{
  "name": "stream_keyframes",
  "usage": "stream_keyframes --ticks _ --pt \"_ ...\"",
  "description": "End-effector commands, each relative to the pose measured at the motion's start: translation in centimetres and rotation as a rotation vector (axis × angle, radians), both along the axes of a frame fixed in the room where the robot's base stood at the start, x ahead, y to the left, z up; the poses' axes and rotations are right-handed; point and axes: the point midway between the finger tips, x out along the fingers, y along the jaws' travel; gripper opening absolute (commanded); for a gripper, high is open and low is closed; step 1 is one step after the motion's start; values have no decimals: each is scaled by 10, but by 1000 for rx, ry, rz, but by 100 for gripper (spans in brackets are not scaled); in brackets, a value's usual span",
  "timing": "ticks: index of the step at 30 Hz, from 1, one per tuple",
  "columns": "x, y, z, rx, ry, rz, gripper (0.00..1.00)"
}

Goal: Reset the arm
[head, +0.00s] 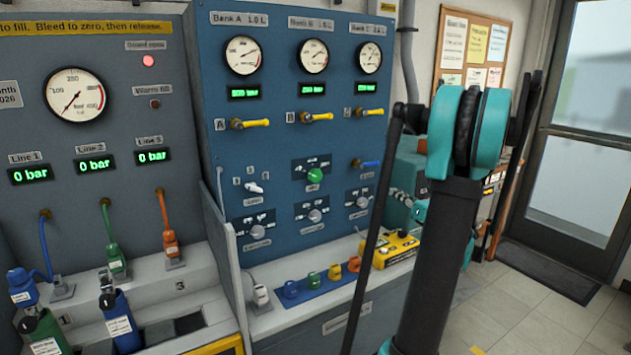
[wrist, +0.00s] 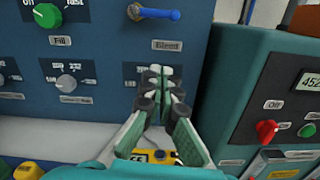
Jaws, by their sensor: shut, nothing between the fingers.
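My gripper (wrist: 161,85) is shut and empty in the wrist view, its pale green fingers together. It is in front of the lower right part of the blue panel (wrist: 100,25), below the blue Bleed lever (wrist: 155,13). The fingers partly cover a dial there, and I cannot tell whether they touch the panel. In the head view my gripper (head: 397,194) shows small, left of my arm's dark upright link, which hides part of the forearm. The blue lever (head: 367,163) sits just above left of it.
A yellow box (head: 393,247) lies on the ledge below my gripper, beside several coloured pieces on a blue strip (head: 320,282). A teal machine with a red knob (wrist: 267,131) stands close on the right. Floor (head: 530,315) is free at right, before the door.

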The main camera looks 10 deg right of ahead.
Motion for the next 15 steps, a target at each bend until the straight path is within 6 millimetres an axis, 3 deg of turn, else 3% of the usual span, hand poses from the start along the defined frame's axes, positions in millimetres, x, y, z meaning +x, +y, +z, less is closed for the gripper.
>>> stream_keyframes --ticks 4,8,12,15 --pt "-2 43 -12 -164 29 56 0" --pt "-20 117 -40 -504 60 189 0" --pt "-61 193 -80 -948 47 405 0" --pt "-100 231 -109 -1258 2 583 0"
